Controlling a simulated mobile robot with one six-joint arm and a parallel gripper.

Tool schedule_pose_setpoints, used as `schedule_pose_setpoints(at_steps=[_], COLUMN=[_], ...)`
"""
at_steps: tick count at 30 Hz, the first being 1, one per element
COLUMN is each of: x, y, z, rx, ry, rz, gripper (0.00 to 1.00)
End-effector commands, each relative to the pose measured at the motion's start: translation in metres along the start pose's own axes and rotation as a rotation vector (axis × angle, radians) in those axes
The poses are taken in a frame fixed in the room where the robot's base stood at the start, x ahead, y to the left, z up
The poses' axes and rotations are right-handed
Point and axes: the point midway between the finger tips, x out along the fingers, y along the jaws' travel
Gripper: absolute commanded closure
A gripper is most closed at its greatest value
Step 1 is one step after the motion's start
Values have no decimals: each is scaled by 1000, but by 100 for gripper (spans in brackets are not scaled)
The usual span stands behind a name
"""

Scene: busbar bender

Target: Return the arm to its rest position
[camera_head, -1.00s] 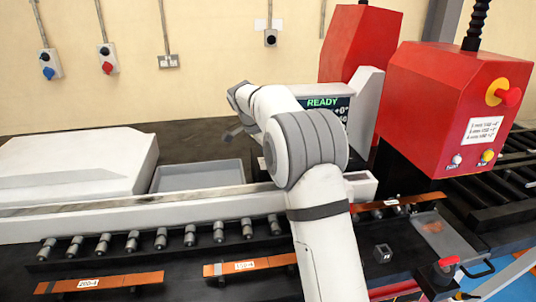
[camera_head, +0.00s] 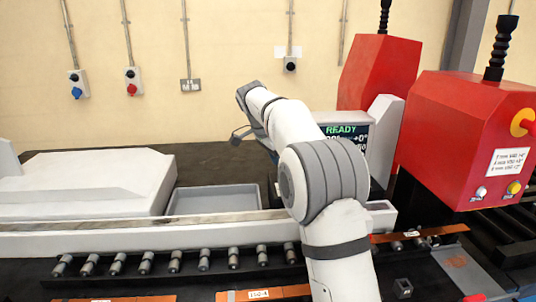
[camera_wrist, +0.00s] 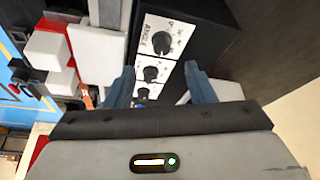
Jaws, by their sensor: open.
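My arm (camera_head: 328,180) is raised and bent over the white rail in the head view, its far end pointing up and left. My gripper (camera_wrist: 160,83) shows in the wrist view with its two blue-grey fingers spread apart and nothing between them. Behind the fingers is a dark panel with white dial plates and black knobs, one marked ANGLE (camera_wrist: 161,42). In the head view the gripper end is small and partly hidden behind the wrist, so its fingers are unclear there.
A red bender housing (camera_head: 465,130) and a READY screen (camera_head: 341,130) stand right of the arm. A grey tray (camera_head: 215,200) and white casing (camera_head: 90,180) lie left. Rollers (camera_head: 174,262) and copper bars (camera_head: 115,299) lie in front.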

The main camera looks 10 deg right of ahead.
Motion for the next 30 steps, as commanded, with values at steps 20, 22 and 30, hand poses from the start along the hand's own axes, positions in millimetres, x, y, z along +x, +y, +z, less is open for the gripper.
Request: schedule_pose_setpoints(at_steps=[20, 22, 30], x=[3, 12, 48], y=[246, 275, 353], z=[63, 78, 127], rx=[-800, -882, -1103], ry=[-139, -140, -119], rz=[-236, -270, -366], gripper=[50, 50, 50])
